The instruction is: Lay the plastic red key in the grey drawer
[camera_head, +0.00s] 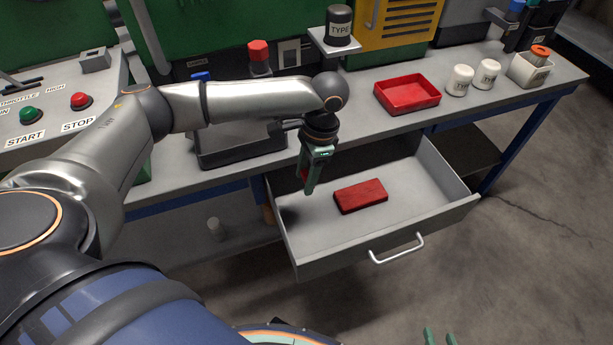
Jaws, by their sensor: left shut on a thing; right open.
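The grey drawer (450,205) is pulled out from under the workbench, with its handle facing the front. My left gripper (309,184) points down over the left part of the drawer. It is shut on a small red thing, seemingly the plastic red key (304,174), mostly hidden by the green fingers. I cannot tell whether the key touches the drawer floor.
A red block (361,196) lies in the drawer, right of my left gripper. On the bench (375,125) stand a red tray (407,94), two white jars (459,81) and a pale container (529,70). The drawer's right part is free.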

